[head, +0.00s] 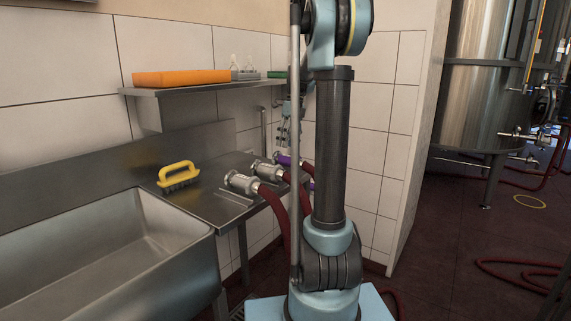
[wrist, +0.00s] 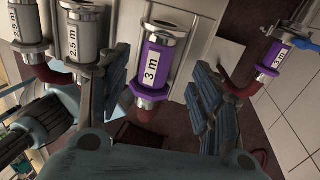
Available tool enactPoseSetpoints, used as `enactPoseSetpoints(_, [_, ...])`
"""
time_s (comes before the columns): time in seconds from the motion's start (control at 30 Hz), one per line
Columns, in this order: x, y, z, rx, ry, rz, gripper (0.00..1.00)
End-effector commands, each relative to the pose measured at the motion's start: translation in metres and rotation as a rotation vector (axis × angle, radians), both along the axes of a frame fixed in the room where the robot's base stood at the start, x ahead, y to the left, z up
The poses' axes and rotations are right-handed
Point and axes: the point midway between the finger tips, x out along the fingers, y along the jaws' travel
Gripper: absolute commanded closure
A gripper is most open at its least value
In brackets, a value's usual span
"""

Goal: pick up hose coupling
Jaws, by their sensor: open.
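Several hose couplings lie on the steel counter. A purple-banded coupling labelled 3 m (wrist: 152,68) sits between the two fingers of my gripper (wrist: 163,72) in the wrist view. The fingers are open, one on each side of it, and I cannot tell whether they touch it. In the head view a purple coupling (head: 283,159) shows below my gripper (head: 287,128), partly behind my arm. Two grey couplings labelled 2.5 m, one nearer (wrist: 87,36) and one at the left edge (wrist: 28,28), lie left of it. Another purple coupling (wrist: 273,56) is at the right.
A steel sink (head: 110,245) is at the left, with a yellow brush (head: 178,175) on the counter beside it. A wall shelf (head: 200,88) holds an orange tray (head: 180,77) and bottles (head: 243,68). Dark red hoses (head: 276,212) hang from the couplings over the counter's edge.

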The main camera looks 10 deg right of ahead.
Motion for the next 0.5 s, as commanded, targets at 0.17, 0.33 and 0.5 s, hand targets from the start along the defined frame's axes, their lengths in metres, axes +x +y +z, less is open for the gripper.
enactPoseSetpoints(0.17, [-0.002,0.002,-0.01,0.0,0.0,0.0,0.41])
enactPoseSetpoints(0.33, [-0.007,0.004,-0.024,0.0,0.0,0.0,0.41])
enactPoseSetpoints(0.5, [-0.013,0.007,-0.046,0.0,0.0,0.0,0.41])
